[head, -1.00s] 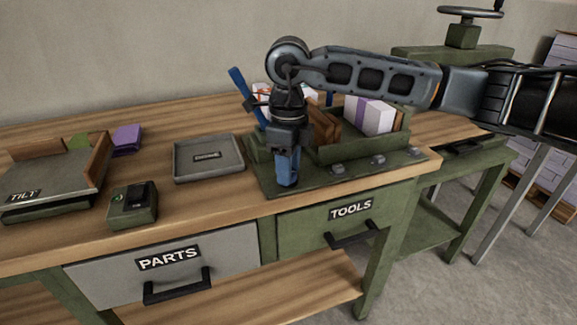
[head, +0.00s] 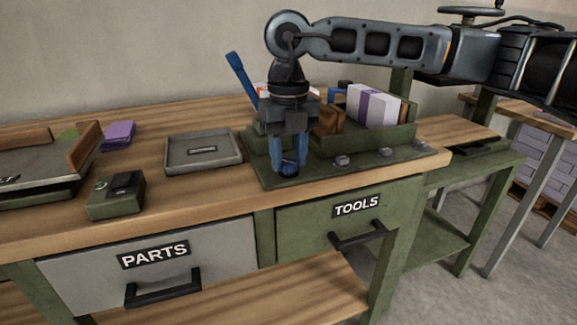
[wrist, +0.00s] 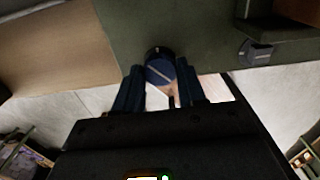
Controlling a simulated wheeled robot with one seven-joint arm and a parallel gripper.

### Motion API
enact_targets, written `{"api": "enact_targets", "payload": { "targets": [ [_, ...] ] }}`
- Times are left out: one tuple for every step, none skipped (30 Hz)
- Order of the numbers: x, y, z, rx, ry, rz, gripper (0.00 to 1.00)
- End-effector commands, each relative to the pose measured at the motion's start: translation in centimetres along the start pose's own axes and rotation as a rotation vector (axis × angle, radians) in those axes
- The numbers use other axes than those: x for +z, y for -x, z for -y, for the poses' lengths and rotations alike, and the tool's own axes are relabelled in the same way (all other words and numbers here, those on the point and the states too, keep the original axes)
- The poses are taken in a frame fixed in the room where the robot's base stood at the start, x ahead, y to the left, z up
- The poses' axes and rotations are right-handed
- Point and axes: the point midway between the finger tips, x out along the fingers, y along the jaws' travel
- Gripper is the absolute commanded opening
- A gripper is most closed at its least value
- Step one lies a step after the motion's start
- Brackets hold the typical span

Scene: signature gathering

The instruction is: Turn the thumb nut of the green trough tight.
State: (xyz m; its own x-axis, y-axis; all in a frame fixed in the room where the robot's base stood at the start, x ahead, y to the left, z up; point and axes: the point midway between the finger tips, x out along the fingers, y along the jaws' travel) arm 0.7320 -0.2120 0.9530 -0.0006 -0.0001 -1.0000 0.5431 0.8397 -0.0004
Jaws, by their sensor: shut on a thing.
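The green trough (head: 375,140) stands on a green base plate (head: 335,176) near the bench's front edge and holds stacks of paper blocks. My gripper (head: 288,170) points straight down at the plate's front left corner. Its blue fingers are shut on the dark blue round thumb nut (head: 289,167), one on each side. In the wrist view the nut (wrist: 160,70) shows between the fingers, with a pale slanting line across its top. The nut's underside is hidden, so I cannot tell how tightly it sits.
A blue lever (head: 242,75) rises behind my gripper. A grey tray (head: 203,165), a green box (head: 117,197) and purple pads (head: 119,134) lie to the left. The bench edge is close in front.

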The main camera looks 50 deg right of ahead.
Motion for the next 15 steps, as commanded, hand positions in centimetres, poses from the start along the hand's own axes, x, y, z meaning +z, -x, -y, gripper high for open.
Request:
{"api": "enact_targets", "payload": {
  "targets": [
    [0.07,-0.42,0.0,-0.001,-0.044,0.004,0.09],
    [0.06,-0.41,-0.01,0.0,-0.072,0.003,0.09],
    [0.08,-0.39,-0.01,-0.001,-0.111,0.004,0.09],
    [0.08,-0.4,-0.02,0.0,-0.139,0.004,0.09],
    [0.07,-0.4,-0.02,0.0,-0.167,0.004,0.09],
    [0.07,-0.39,-0.01,-0.001,-0.206,0.004,0.09],
    [0.08,-0.39,-0.01,-0.001,-0.234,0.004,0.09],
    [0.07,-0.4,-0.02,0.0,-0.262,0.004,0.09],
    [0.07,-0.37,-0.02,-0.001,-0.299,0.004,0.09],
    [0.08,-0.37,-0.02,0.0,-0.327,0.004,0.09],
    [0.08,-0.37,-0.03,0.0,-0.353,0.004,0.09],
    [0.08,-0.35,-0.04,0.001,-0.388,0.004,0.09],
    [0.08,-0.33,-0.04,0.001,-0.413,0.004,0.09],
    [0.09,-0.33,-0.04,0.001,-0.438,0.004,0.09],
    [0.09,-0.32,-0.04,0.001,-0.47,0.004,0.09]
  ]
}}
